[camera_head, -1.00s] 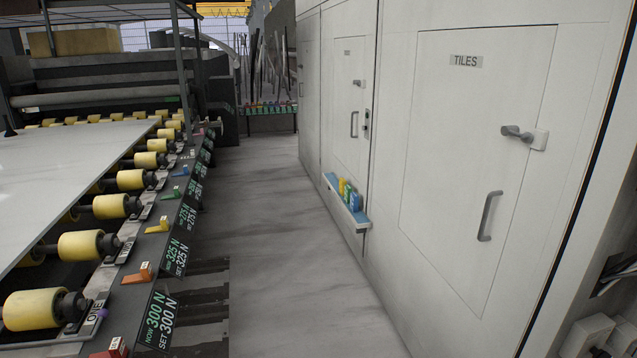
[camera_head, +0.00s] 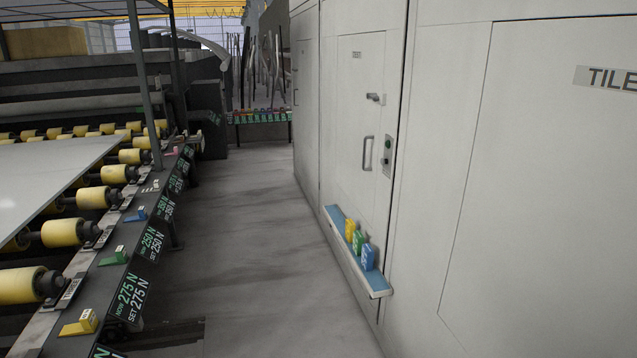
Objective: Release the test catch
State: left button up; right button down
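A door labelled TEST (camera_head: 354,110) is set in the white wall on the right, and it is closed. A grey catch (camera_head: 375,98) sticks out near its right edge. A vertical grey handle (camera_head: 368,153) is below the catch. Beside the door's right edge is a small panel (camera_head: 388,156) with round, partly green buttons, too small to read. Neither of my grippers shows in this view.
A blue shelf (camera_head: 357,254) with yellow, green and blue blocks juts from the wall below the door. A clear floor aisle (camera_head: 250,230) runs ahead. On the left, a roller bed carries a pale slab (camera_head: 40,180). The TILES door (camera_head: 550,200) is at right.

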aim_at(376, 98)
jog(key=i, duration=2.85)
